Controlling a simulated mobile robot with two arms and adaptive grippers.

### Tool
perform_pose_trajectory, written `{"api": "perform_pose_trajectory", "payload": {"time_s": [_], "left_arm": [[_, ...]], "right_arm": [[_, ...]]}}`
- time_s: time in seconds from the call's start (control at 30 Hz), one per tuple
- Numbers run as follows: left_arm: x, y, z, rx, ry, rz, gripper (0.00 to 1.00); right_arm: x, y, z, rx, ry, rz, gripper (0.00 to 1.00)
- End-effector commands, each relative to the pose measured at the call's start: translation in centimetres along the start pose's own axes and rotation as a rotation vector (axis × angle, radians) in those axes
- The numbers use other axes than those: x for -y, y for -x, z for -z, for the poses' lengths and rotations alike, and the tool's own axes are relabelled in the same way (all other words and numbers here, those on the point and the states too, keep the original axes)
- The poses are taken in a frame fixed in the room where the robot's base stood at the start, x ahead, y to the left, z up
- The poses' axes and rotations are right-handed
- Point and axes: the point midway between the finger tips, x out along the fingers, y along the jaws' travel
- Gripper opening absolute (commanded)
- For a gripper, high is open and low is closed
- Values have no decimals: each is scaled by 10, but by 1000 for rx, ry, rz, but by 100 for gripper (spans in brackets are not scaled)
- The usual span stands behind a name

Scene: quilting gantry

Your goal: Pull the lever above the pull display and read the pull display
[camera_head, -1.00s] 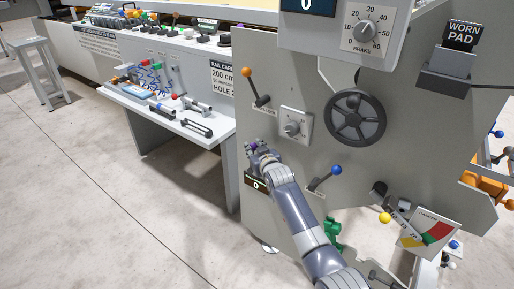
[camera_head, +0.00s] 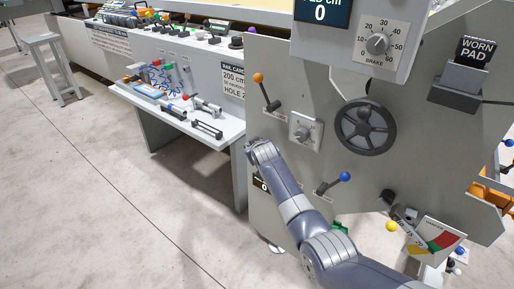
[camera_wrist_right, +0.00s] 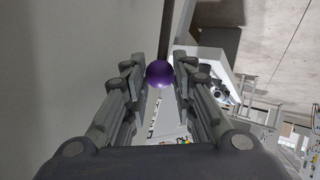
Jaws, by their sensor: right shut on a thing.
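The pull display (camera_head: 260,185) is a small dark readout low on the left edge of the grey machine panel. It is partly hidden behind my arm, and a 0 shows on it. The lever above it ends in a purple ball knob (camera_wrist_right: 160,74) on a dark rod (camera_wrist_right: 179,32), seen in the right wrist view. My right gripper (camera_head: 257,150) is just above the display at the panel's left edge. Its fingers (camera_wrist_right: 160,82) are shut on the purple knob. In the head view the gripper hides the knob. My left gripper is not in view.
The panel also carries an orange-knobbed lever (camera_head: 266,92), a dial (camera_head: 304,130), a handwheel (camera_head: 366,127) and a blue-knobbed lever (camera_head: 334,184) close to my arm. A white bench (camera_head: 178,112) with tools stands left of the panel. The floor in front is open.

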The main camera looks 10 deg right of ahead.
Motion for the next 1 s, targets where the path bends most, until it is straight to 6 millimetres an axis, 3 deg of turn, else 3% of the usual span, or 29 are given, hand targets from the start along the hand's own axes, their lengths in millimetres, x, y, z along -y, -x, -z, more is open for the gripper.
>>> {"api": "perform_pose_trajectory", "payload": {"time_s": [0.87, 0.9, 1.0], "left_arm": [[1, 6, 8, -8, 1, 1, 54], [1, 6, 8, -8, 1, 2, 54], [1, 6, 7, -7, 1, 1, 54]], "right_arm": [[6, -7, 4, 106, 76, -6, 0], [6, -7, 4, 106, 76, -6, 27], [6, -7, 4, 106, 76, -6, 46]]}}
